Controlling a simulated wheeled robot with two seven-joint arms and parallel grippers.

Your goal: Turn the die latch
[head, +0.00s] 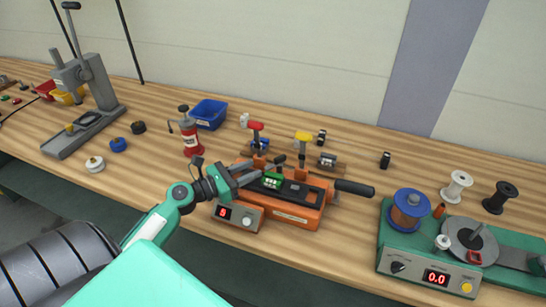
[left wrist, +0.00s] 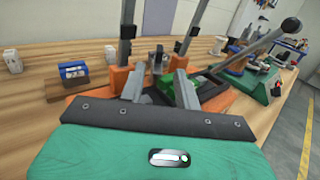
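An orange bench fixture (head: 298,215) with a black top and a long black-gripped handle (head: 354,188) stands mid-table; no part is clearly marked as the die latch. A small green block (head: 272,181) sits on its top. My left gripper (head: 258,176) is over the fixture's left part, beside the green block. In the left wrist view, the two grey fingers (left wrist: 160,88) stand apart with nothing clearly held between them; the green block (left wrist: 180,118) shows just beyond, partly hidden. Contact cannot be told. My right gripper is not in view.
A green winding machine (head: 425,250) with a copper spool is at right, a grey lever press (head: 88,95) at left.

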